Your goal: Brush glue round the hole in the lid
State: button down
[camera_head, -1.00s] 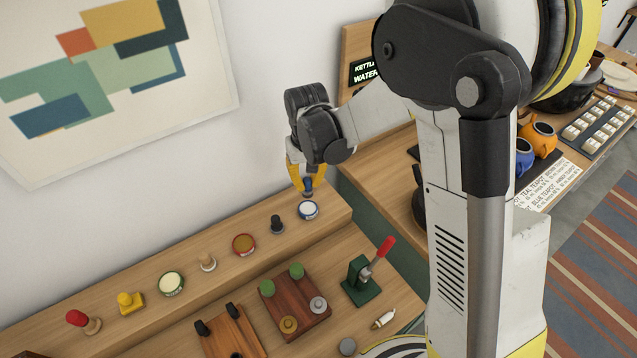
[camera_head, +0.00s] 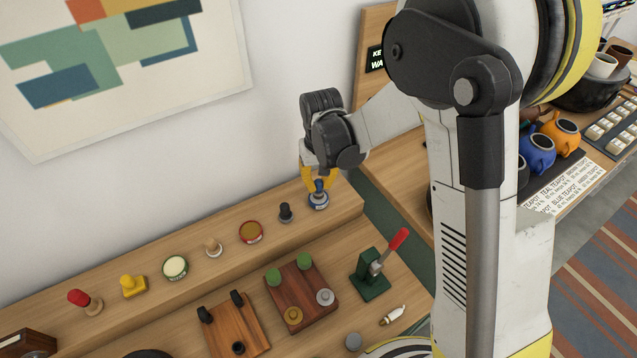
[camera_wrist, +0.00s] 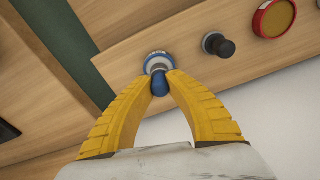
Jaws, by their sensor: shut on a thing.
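My gripper (camera_head: 319,184) is at the right end of the raised back shelf, pointing down. Its yellow fingers are shut on a blue rounded handle, likely the glue brush (camera_wrist: 160,84). The handle sits at a white round pot with a blue rim (camera_head: 318,203), also seen just beyond the fingertips in the wrist view (camera_wrist: 157,60). The brush's lower end is hidden. A brown wooden board (camera_head: 232,328) on the lower bench has black grips and a dark round spot near its front. I cannot tell whether this is the lid with the hole.
Along the shelf stand a black knob (camera_head: 285,212), an amber tin (camera_head: 251,232), a pale-topped peg (camera_head: 213,247), a green-rimmed tin (camera_head: 175,268), and yellow and red-topped stamps. A green press with a red lever (camera_head: 397,239) stands lower right, beside a board with green knobs (camera_head: 300,276).

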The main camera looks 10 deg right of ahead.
aim_at(321, 181)
jog(key=shift+f+b, duration=0.55)
jog(key=shift+b, duration=0.05)
dwell(1.7)
jog(key=shift+r, duration=0.1)
jog(key=shift+r+p, duration=2.3)
jog(key=shift+r, duration=1.15)
jog(key=shift+s+d+f, duration=0.1)
jog(key=shift+d+f, duration=0.1)
jog(key=shift+d, duration=0.1)
jog(key=s+d+f+m+b, duration=0.25)
jog(key=s+d+b, duration=0.2)
jog(key=d, duration=0.55)
notch_tip(321, 181, up, 14)
jog(key=p, duration=1)
notch_tip(321, 181, down, 15)
jog(key=b, duration=0.9)
jog(key=shift+s+d+n+b, duration=0.25)
jog(key=shift+s+n+b, duration=0.05)
jog(key=shift+s+n, duration=0.05)
